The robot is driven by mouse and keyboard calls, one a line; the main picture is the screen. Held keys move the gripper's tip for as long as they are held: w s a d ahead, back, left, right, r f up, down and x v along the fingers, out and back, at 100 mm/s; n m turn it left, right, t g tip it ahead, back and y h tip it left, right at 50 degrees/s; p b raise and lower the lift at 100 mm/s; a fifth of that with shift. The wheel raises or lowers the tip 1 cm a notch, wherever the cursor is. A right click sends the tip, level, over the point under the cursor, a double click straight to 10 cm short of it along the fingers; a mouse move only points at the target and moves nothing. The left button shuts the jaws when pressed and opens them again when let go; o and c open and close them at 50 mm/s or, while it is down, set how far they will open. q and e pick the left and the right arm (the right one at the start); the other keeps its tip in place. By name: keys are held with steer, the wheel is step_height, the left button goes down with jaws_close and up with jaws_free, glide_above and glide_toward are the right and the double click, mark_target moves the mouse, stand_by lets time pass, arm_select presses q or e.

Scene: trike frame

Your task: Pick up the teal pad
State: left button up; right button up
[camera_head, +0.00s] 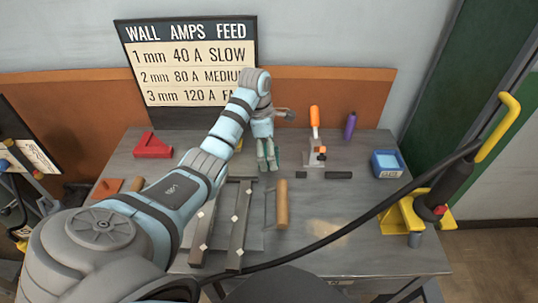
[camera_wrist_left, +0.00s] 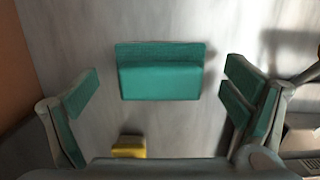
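The teal pad (camera_wrist_left: 160,80) lies on the grey metal table in the left wrist view. It is a block with a darker, ribbed strip along its far edge. My left gripper (camera_wrist_left: 162,90) is open, with one teal-lined finger on each side of the pad and clear gaps between. In the head view my left gripper (camera_head: 268,160) points down over the back middle of the table, and I cannot make out the pad there. My right gripper is not in view.
A small yellow block (camera_wrist_left: 128,147) lies near the pad. On the table (camera_head: 340,235) are an orange-handled clamp (camera_head: 315,140), a purple bottle (camera_head: 350,126), a blue box (camera_head: 387,164), a red angle piece (camera_head: 153,146) and steel bars (camera_head: 238,225). A black cable (camera_head: 350,228) crosses the front.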

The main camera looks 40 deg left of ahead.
arm_select(q)
steer(key=c, duration=1.2)
steer(key=shift+r, duration=0.1)
steer(key=shift+c, duration=0.2)
steer(key=shift+r, duration=0.5)
step_height(320, 180, up, 6)
steer(key=p, duration=0.4)
steer(key=shift+f, duration=0.1)
step_height(320, 180, up, 13)
steer(key=p, duration=1.3)
